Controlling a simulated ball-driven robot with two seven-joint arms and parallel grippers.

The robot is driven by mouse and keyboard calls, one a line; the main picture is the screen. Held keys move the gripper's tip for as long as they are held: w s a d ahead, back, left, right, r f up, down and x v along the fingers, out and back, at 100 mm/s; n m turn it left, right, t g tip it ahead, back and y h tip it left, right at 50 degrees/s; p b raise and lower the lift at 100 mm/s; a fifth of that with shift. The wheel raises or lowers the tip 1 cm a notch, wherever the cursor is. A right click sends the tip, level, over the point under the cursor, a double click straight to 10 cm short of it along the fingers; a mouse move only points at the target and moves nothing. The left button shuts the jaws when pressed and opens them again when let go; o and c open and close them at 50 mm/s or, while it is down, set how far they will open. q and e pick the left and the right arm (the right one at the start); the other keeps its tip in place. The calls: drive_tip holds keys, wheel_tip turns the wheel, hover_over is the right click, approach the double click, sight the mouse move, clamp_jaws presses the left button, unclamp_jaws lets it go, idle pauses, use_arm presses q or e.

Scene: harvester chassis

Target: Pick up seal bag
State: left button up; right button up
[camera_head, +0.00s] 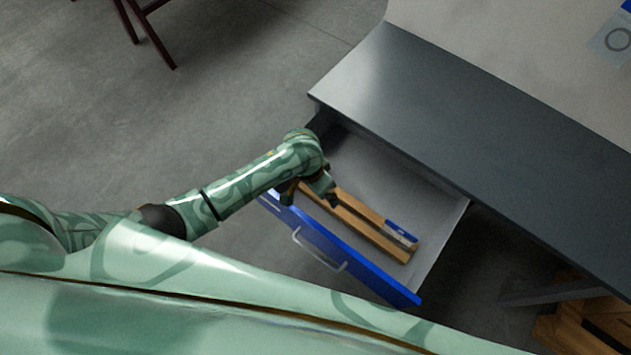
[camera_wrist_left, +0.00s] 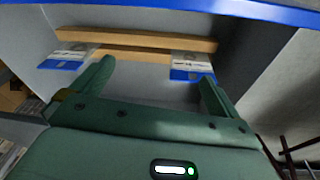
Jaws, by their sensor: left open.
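Two flat seal bags with white and blue printing show in the left wrist view, one at the left (camera_wrist_left: 66,56) and one at the right (camera_wrist_left: 190,67). They lie against two wooden bars (camera_wrist_left: 135,40) in the open drawer. In the head view one seal bag (camera_head: 400,232) shows at the right end of the wooden bars (camera_head: 360,222); the other is hidden by my arm. My left gripper (camera_head: 328,196) is over the drawer's left part. In the wrist view its fingers (camera_wrist_left: 156,72) are apart with nothing between them. My right gripper is not in view.
The drawer has a blue front (camera_head: 340,252) with a handle (camera_head: 318,250) and grey side walls. A dark bench top (camera_head: 480,110) overhangs its back. A wooden crate (camera_head: 575,325) is at the lower right. The drawer floor beyond the bars is bare.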

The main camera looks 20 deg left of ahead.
use_arm(q)
drive_tip(key=w+a+r+n+g+y+b, duration=0.1)
drive_tip(key=w+a+r+n+b, duration=0.2)
drive_tip(key=w, duration=0.6)
drive_tip(key=shift+m+g, duration=0.3)
drive_tip(key=shift+m, duration=0.2)
drive_tip(key=f+b, duration=0.1)
drive_tip(key=f, duration=0.2)
drive_tip(key=f+b, duration=0.2)
drive_tip(key=f, duration=0.1)
drive_tip(key=a+f+b, duration=0.1)
drive_tip(key=f+b, duration=0.1)
drive_tip(key=f, duration=0.2)
drive_tip(key=shift+w, duration=0.2)
drive_tip(key=shift+f+b, duration=0.8)
wheel_tip(320, 180, down, 4)
drive_tip(key=b, duration=0.3)
drive_tip(key=shift+s+d+f, duration=0.1)
drive_tip(key=shift+f, duration=0.2)
drive_tip(key=shift+r, duration=0.2)
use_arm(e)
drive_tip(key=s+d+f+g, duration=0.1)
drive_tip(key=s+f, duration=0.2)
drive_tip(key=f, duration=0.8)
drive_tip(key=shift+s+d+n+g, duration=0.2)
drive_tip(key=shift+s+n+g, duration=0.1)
use_arm(q)
drive_tip(key=shift+c, duration=0.3)
drive_tip(key=c, duration=0.6)
